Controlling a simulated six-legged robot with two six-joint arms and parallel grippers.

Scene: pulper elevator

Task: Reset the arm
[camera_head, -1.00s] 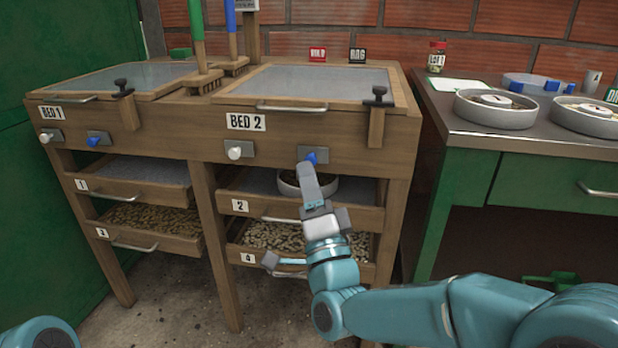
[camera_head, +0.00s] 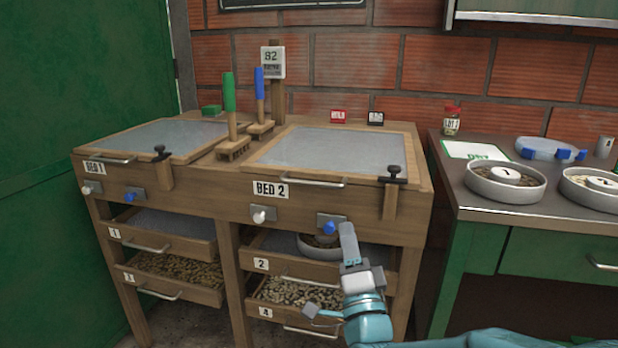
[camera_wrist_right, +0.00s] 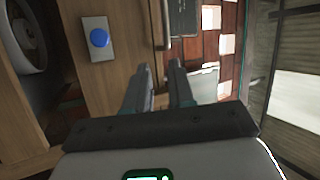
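My right gripper (camera_head: 346,228) reaches up from the lower edge in the head view, in front of the bed 2 side of the wooden stand. Its tip is just below the blue knob (camera_head: 330,227) on a grey plate; contact cannot be told from the head view. In the right wrist view my right gripper (camera_wrist_right: 159,68) shows two fingers with a gap between them and nothing held. There the blue knob (camera_wrist_right: 99,38) is left of the fingers and apart from them. My left gripper is out of view.
The wooden stand (camera_head: 218,203) has open drawers below; a bowl (camera_head: 318,246) sits in drawer 2. To the right is a green bench (camera_head: 470,213) with a round dish (camera_head: 506,183) marked 1. A green wall (camera_head: 80,110) is at left. Floor shows at lower left.

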